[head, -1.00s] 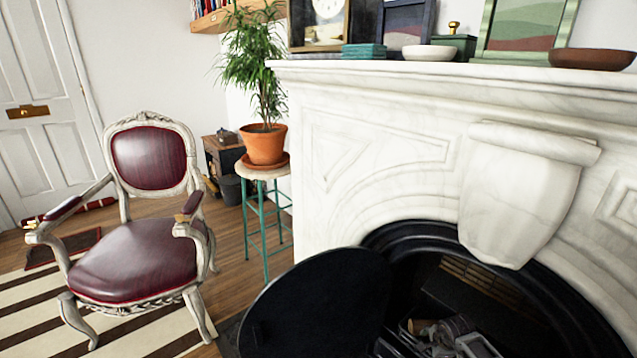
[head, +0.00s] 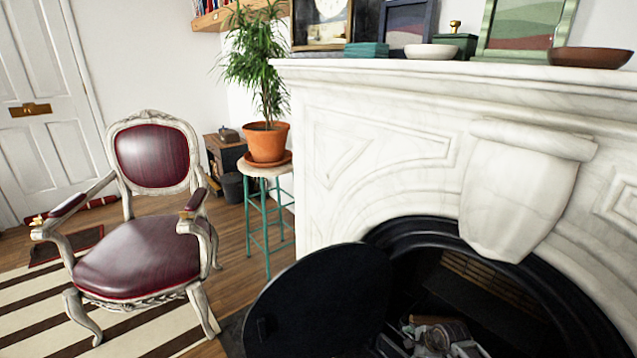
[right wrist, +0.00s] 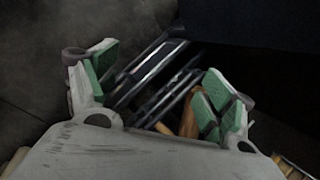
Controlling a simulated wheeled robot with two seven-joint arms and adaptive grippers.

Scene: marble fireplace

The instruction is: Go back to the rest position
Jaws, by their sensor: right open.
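My right gripper (right wrist: 163,88) is open in the right wrist view, with its two green-padded fingers spread apart and nothing clamped between them. Beyond the fingers are dark metal bars (right wrist: 150,75) and an orange-brown piece (right wrist: 188,118); I cannot tell whether either touches the pads. In the head view, a grey mechanical shape, seemingly my right gripper (head: 437,338), is low in the mouth of the black fireplace (head: 455,225) at the bottom edge. My left gripper is not in view.
A black round panel (head: 320,300) stands in front of the fireplace opening's left side. The marble mantel (head: 400,75) overhangs above, with bowls and frames on it. A red chair (head: 150,255) and a potted plant (head: 265,142) on a stool stand left.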

